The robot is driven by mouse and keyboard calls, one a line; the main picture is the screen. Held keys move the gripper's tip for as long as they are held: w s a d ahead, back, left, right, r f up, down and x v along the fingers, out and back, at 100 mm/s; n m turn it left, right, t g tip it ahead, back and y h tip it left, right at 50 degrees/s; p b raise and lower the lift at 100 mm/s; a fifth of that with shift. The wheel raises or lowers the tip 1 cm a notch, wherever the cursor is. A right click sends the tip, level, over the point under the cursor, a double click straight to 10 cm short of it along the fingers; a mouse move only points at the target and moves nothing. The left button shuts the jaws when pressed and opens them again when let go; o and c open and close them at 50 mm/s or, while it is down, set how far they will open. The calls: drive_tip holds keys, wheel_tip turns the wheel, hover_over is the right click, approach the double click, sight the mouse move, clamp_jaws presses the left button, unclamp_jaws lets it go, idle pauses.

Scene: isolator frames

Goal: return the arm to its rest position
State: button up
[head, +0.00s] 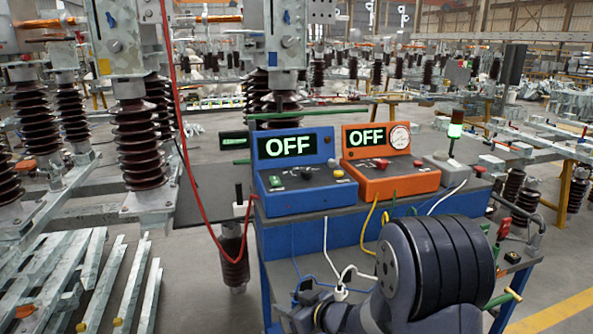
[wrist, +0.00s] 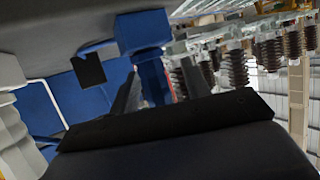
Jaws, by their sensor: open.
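My arm shows in the head view as a dark, ribbed, rounded joint (head: 440,268) at the lower right, in front of the workbench. The arm is folded low, close to the camera. My gripper (wrist: 168,120) shows in the wrist view as a dark body with a black edge across the lower half. It is open, and I see nothing held in it. In the head view the gripper is not clearly seen.
A blue control box (head: 297,190) and an orange one (head: 390,178), both displaying OFF, stand on the blue bench (head: 345,228). A red cable (head: 180,120) hangs at left.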

wheel_tip(320, 180, up, 9)
drive_tip(key=p, duration=0.4)
drive_tip(key=shift+d+f, duration=0.15)
drive_tip(key=shift+f, duration=0.05)
drive_tip(key=shift+s+d+r, duration=0.1)
drive_tip(key=shift+r, duration=0.05)
